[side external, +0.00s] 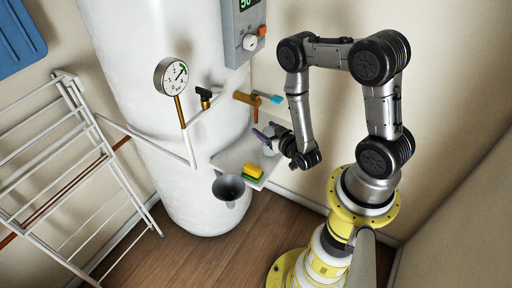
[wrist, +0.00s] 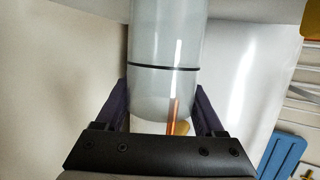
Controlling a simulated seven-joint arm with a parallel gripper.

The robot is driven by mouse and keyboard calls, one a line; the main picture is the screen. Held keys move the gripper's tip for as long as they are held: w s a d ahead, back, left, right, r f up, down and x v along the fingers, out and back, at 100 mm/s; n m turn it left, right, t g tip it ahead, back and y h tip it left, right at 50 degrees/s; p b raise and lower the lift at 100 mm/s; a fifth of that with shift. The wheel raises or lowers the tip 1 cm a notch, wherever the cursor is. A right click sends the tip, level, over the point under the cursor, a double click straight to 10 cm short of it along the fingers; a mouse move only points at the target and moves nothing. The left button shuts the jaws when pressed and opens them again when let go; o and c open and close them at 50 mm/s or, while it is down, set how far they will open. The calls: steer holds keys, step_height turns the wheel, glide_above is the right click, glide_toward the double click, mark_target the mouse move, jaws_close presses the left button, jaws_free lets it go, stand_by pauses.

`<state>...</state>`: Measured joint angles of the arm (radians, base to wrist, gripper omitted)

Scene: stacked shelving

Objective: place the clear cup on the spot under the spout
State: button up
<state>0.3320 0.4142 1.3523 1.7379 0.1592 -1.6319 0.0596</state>
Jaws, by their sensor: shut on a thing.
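The clear cup (wrist: 166,45) has a thin black line around it and stands between my gripper's (wrist: 161,108) two dark fingers in the wrist view. My gripper is shut on it. In the side view my gripper (side external: 268,137) is low beside the white shelf (side external: 228,160), at its right end, and the cup is small and partly covered there. The brass tap with its spout (side external: 256,112) and blue handle is above, slightly left of my gripper. I cannot make out a marked spot under the spout, or whether the cup touches the shelf.
A yellow and green sponge (side external: 253,172) lies on the shelf's front part. A grey funnel (side external: 229,188) is at its front edge. A gauge (side external: 171,76) and a black-handled valve (side external: 205,97) stand left of the tap, before the white tank (side external: 160,40). A drying rack (side external: 75,150) is at left.

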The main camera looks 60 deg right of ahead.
steer(key=w+n+y, duration=0.1)
steer(key=w, duration=0.1)
steer(key=w+n+t+y, duration=0.1)
steer(key=w, duration=0.2)
steer(key=shift+w, duration=0.35)
steer(key=shift+r+m+g+h, duration=0.8)
steer(key=shift+r+m+h, duration=0.75)
steer(key=shift+r, duration=1.4)
steer(key=shift+w+d+f, duration=0.1)
steer(key=shift+d+f, duration=0.05)
steer(key=shift+f, duration=1.15)
steer(key=shift+s+d+f, duration=0.1)
steer(key=shift+d+f, duration=0.05)
steer(key=shift+f, duration=1.2)
steer(key=shift+w+d+f, duration=0.1)
steer(key=shift+d+f, duration=0.05)
steer(key=shift+f, duration=1.15)
steer(key=shift+f, duration=0.1)
steer(key=o, duration=1.2)
